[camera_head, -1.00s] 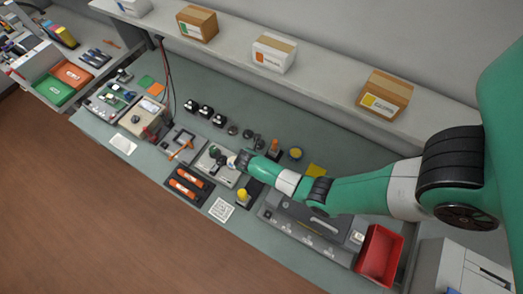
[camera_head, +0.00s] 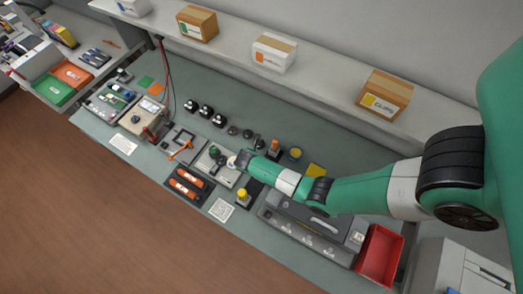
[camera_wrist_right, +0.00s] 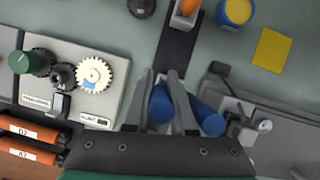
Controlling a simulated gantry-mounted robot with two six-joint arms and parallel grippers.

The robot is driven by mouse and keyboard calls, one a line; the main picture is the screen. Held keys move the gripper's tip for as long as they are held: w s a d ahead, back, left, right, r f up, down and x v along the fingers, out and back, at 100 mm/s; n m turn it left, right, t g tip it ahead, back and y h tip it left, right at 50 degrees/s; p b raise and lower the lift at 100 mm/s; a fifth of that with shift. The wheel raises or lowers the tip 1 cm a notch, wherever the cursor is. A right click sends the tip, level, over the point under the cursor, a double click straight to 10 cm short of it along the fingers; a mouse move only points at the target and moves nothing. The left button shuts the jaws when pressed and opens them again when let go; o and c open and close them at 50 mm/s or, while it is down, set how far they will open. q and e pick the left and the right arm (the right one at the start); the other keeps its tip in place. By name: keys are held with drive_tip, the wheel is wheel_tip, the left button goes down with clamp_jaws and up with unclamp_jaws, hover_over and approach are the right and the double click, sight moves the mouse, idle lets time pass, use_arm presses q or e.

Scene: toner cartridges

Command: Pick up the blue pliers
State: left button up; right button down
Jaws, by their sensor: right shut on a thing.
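The blue pliers (camera_wrist_right: 160,106) show in the right wrist view as two blue handles; their jaws are hidden or cannot be made out. My right gripper (camera_wrist_right: 161,76) is shut on one blue handle, which lies between its fingers. The other blue handle (camera_wrist_right: 207,118) is just right of the right finger. In the head view my right gripper (camera_head: 241,159) is over the middle of the bench, and the pliers cannot be made out there. I cannot tell whether the pliers are clear of the bench. My left gripper is not in view.
A grey gear fixture (camera_wrist_right: 95,75) is left of the gripper and a grey device (camera_wrist_right: 265,125) is right. Orange cartridges (camera_head: 187,185) lie in a dark tray. A red bin (camera_head: 379,255) is at the bench's right end. Boxes (camera_head: 273,52) stand on the shelf behind.

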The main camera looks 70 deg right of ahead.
drive_tip(key=shift+r, duration=0.15)
idle(0.6)
drive_tip(key=shift+r, duration=0.25)
drive_tip(key=s+a+r+p, duration=0.4)
drive_tip(key=s+a+r, duration=0.5)
drive_tip(key=r, duration=0.3)
drive_tip(key=shift+s+a+r, duration=0.15)
drive_tip(key=shift+s+a, duration=0.25)
drive_tip(key=shift+s, duration=0.1)
